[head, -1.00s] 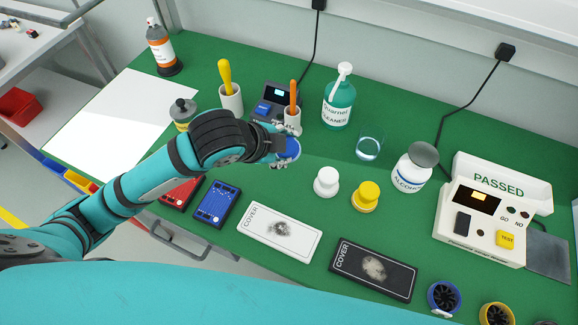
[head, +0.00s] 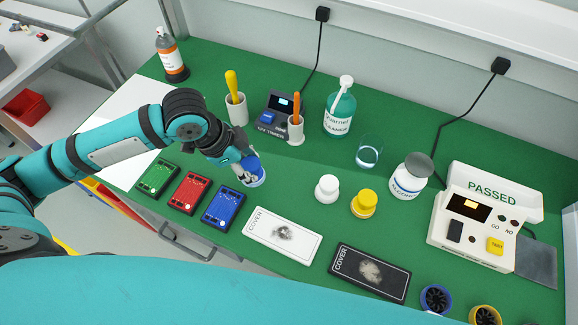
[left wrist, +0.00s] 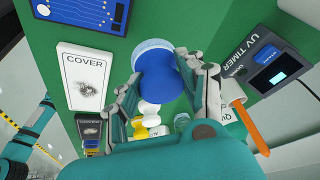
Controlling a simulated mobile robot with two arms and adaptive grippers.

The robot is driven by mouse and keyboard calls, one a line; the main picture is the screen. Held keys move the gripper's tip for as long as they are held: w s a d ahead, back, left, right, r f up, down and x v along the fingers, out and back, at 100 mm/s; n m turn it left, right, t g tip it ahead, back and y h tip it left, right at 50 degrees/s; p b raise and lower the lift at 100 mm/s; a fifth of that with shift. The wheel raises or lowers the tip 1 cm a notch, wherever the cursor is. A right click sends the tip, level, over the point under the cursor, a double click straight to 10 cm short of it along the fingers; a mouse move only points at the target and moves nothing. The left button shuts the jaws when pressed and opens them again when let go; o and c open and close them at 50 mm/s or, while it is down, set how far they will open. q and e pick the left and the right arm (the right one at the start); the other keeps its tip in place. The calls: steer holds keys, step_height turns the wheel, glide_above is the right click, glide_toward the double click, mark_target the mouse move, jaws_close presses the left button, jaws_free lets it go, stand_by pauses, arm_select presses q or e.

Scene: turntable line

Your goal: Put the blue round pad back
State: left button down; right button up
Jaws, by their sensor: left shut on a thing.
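The blue round pad (head: 253,176) is in my left gripper (head: 243,163), left of the centre in the head view. In the left wrist view the blue pad (left wrist: 162,85) sits between the two fingers (left wrist: 165,92), with a pale, wide disc end (left wrist: 152,50) pointing away. The gripper is shut on it. It is over the green bench top, just right of the blue circuit board (head: 224,205); I cannot tell whether it touches the bench. A white round pad (head: 327,189) and a yellow round pad (head: 364,204) stand to the right. My right gripper is not in view.
The UV timer (head: 277,107) and a cup with an orange-handled tool (head: 296,128) stand behind. A white cover plate (head: 283,236) and a black one (head: 369,272) lie in front. A glass (head: 369,152) and an alcohol bottle (head: 410,178) stand beyond the pads. Bench between is clear.

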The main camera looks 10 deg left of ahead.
arm_select(q)
steer(key=w+d, duration=0.1)
steer(key=d, duration=0.1)
steer(key=w+d+p, duration=0.1)
steer(key=d, duration=0.2)
steer(key=w+d, duration=0.1)
steer(key=d, duration=0.2)
steer(key=shift+w+d+f+p, duration=0.1)
steer(key=shift+w+f+p, duration=0.2)
steer(key=shift+d+f, duration=0.15)
steer(key=shift+f, duration=0.05)
steer(key=shift+f+p, duration=0.35)
steer(key=shift+f, duration=1.3)
steer(key=c, duration=0.8)
jaws_free()
steer(key=v, duration=1.2)
